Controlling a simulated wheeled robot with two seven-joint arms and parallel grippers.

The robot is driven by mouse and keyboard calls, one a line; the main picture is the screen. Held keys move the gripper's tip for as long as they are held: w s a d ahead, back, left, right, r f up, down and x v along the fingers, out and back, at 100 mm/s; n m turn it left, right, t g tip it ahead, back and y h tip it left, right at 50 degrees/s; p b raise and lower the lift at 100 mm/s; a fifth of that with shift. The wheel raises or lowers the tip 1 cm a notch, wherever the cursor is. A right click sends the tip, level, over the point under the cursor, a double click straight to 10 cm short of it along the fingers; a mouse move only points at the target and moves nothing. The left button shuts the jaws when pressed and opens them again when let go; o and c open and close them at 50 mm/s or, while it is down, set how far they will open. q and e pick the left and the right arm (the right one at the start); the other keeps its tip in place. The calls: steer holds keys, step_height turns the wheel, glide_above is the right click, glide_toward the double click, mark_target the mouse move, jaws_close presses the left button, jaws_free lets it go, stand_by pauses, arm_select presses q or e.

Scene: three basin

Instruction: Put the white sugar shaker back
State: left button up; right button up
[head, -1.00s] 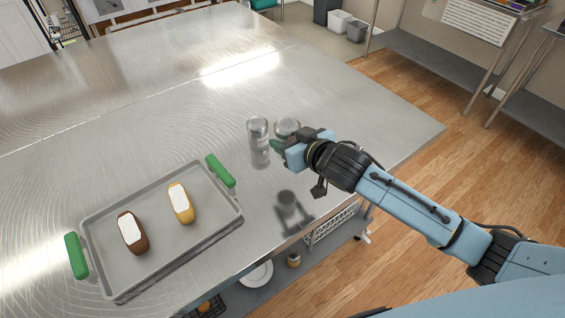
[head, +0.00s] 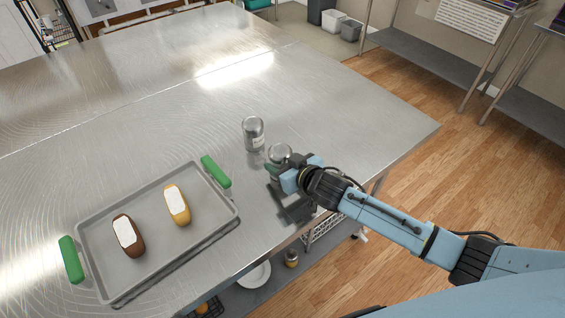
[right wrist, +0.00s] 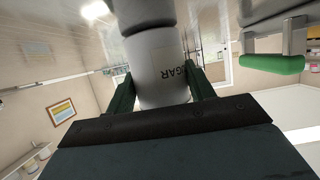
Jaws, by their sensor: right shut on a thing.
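The sugar shaker (head: 280,151), with a pale body and a metal top, is held by my right gripper (head: 279,168) near the front edge of the steel table. A dark shadow or reflection lies close below the gripper. I cannot tell whether the shaker's base touches the table. My left gripper is not in view.
Another shaker (head: 253,134) stands upright just behind and left of the held one. A grey tray (head: 160,262) with green handles holds a brown and a yellow item with white tops. The steel table (head: 330,110) is clear behind and right.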

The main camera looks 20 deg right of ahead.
steer(key=o, duration=0.6)
steer(key=shift+f, duration=0.2)
steer(key=o, duration=0.4)
steer(key=shift+r, duration=0.1)
steer(key=shift+r, duration=0.15)
steer(key=v, duration=1.2)
steer(key=shift+p, duration=0.4)
